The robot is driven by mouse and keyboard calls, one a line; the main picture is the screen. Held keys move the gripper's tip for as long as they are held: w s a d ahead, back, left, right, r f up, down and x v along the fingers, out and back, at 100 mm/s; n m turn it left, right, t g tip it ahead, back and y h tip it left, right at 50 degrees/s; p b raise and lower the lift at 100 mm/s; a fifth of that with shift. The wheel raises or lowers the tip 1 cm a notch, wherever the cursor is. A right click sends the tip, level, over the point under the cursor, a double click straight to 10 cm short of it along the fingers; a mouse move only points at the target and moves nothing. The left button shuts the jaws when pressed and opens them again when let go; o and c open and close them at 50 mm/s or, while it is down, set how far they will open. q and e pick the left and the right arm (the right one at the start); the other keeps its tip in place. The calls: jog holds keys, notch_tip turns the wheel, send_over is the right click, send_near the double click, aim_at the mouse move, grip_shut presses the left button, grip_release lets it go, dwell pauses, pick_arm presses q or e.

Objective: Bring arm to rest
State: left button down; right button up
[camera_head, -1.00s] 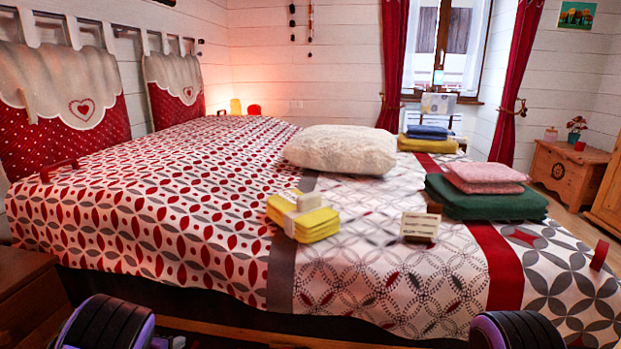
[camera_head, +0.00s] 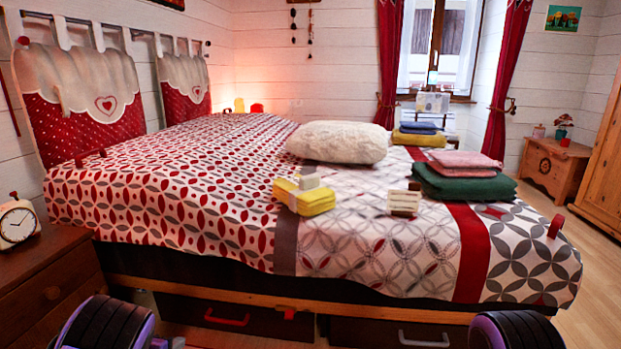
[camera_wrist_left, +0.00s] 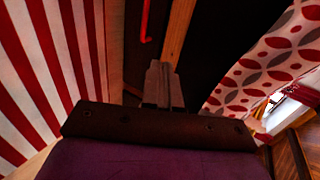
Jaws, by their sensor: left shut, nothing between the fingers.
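My left gripper (camera_wrist_left: 163,84) shows in the left wrist view with its two grey fingers shut together and nothing between them. It is low, beside the bed, with a striped red and white rug and a hanging red, grey and white bedspread (camera_wrist_left: 262,72) around it in the picture. In the head view, dark ridged and purple parts of my arms show at the bottom left and bottom right. My right gripper is not in view.
The bed (camera_head: 190,195) fills the middle, bearing a white pillow (camera_head: 337,142), yellow cloths (camera_head: 306,200) and folded towels (camera_head: 468,185). Drawers (camera_head: 238,316) lie beneath it. A nightstand (camera_head: 45,265) with a clock (camera_head: 17,222) stands left. Floor is open at right.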

pick_arm(q)
jog(key=s+f+n+g+y+b, duration=0.2)
jog(key=s+f+n, duration=0.4)
jog(key=s+n, duration=0.45)
jog(key=s+f+n+g+y+b, duration=0.1)
jog(key=s+f+n+g+y, duration=0.1)
jog(key=s+f+n, duration=0.8)
jog(key=s+d+f+n+g+b, duration=0.1)
jog(key=s+d+n+g+b, duration=0.15)
jog(key=s, duration=0.85)
jog(key=s+d+n+g+b, duration=0.2)
jog(key=s+d+g+b, duration=0.15)
jog(key=s, duration=0.75)
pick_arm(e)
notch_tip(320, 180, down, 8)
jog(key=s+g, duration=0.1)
pick_arm(q)
notch_tip(320, 180, up, 37)
jog(key=w+n+t+y+p, duration=0.1)
jog(key=p, duration=3.7)
jog(key=shift+w+d+r, duration=0.15)
jog(key=shift+w+r, duration=0.05)
jog(key=shift+w, duration=0.05)
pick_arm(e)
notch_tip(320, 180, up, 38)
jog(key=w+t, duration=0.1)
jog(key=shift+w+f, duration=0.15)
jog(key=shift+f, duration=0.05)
pick_arm(q)
jog(key=shift+s, duration=0.1)
